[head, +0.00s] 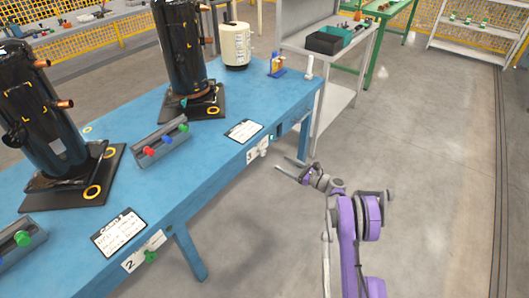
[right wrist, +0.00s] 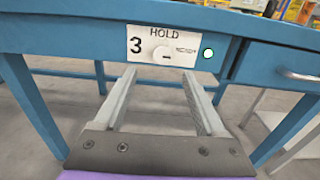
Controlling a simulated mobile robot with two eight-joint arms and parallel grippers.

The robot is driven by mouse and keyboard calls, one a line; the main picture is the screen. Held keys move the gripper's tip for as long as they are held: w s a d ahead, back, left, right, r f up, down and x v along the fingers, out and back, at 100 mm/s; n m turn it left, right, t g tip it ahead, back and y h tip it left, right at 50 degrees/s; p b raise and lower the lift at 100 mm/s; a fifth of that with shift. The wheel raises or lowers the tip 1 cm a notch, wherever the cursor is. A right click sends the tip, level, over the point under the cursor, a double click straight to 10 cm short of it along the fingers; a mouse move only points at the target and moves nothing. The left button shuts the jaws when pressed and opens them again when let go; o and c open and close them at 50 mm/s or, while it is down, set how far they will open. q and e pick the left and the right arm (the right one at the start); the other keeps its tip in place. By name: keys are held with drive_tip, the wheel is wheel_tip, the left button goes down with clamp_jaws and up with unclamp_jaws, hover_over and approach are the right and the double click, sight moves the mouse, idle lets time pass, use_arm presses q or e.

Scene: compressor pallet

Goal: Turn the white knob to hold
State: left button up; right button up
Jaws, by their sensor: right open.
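The white knob (right wrist: 161,53) sits on a white plate (right wrist: 138,55) marked "3" and "HOLD", on the front edge of the blue table. A small dark mark shows low on the knob. The plate also shows in the head view (head: 252,156), where the knob is too small to read. My right gripper (head: 282,166) is open and empty, in front of the table edge by the plate. In the right wrist view its two fingers (right wrist: 158,74) point toward the plate, their tips just below the knob, and nothing is between them. My left gripper is in neither view.
Another plate (head: 131,264) marked "2", with a green knob (head: 150,257), is on the same table edge. Black compressors (head: 184,50), a cream tank (head: 236,46) and switch boxes (head: 160,146) stand on the table. A drawer (right wrist: 275,66) is right of the plate. Floor (head: 430,150) at right is clear.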

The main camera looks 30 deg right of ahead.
sight(264, 152)
drive_tip(key=x, duration=0.7)
drive_tip(key=b+x, duration=0.1)
drive_tip(key=x, duration=0.2)
drive_tip(key=shift+w+d, duration=0.15)
drive_tip(key=shift+w, duration=0.2)
drive_tip(key=shift+c, duration=0.3)
clamp_jaws()
